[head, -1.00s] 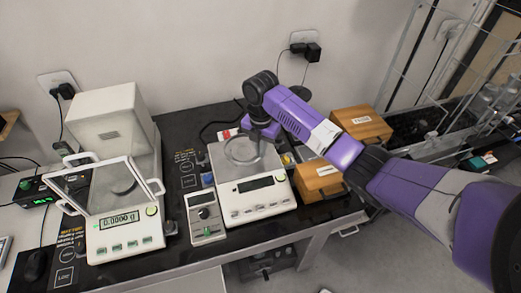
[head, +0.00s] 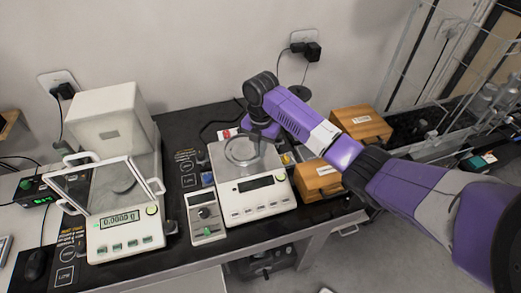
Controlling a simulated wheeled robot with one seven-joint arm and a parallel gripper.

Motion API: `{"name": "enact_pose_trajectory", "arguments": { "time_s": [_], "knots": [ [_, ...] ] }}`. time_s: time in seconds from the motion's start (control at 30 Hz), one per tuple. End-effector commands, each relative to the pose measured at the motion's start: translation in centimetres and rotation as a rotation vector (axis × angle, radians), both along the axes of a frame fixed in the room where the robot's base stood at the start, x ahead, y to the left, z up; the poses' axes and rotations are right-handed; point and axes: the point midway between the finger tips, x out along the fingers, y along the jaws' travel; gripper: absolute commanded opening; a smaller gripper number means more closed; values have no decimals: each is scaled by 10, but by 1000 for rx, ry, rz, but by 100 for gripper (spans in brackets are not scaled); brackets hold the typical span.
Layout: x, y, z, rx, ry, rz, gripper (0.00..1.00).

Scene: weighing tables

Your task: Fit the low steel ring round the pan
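The right-hand balance (head: 257,208) stands on the dark table, with a round pan on its top plate. The low steel ring (head: 229,158) shows as a thin grey circle at the pan. It looks low and level, but at this size I cannot tell whether it sits fully round the pan. My gripper (head: 260,143) points down over the back right of the ring. Its fingertips are small and partly merge with the ring's edge, so their opening and any contact with the ring are unclear.
A balance with an open glass door (head: 125,222) stands at left, reading 0.0000 g. A small grey meter (head: 206,216) is close beside the right-hand balance. Wooden boxes (head: 318,178) and (head: 361,127) stand to the right, near my arm. The wall is behind.

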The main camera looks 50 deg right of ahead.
Motion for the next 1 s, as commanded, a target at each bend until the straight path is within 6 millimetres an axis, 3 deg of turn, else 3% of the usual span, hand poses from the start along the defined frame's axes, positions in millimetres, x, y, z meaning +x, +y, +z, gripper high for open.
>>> {"name": "enact_pose_trajectory", "arguments": {
  "time_s": [0.8, 0.93, 1.0],
  "knots": [
    [0, 0, -22, -1, 0, 0, 0],
    [0, 0, -21, -1, 0, 0, 29],
    [0, 0, -21, -1, 0, 1, 29]
  ]
}}
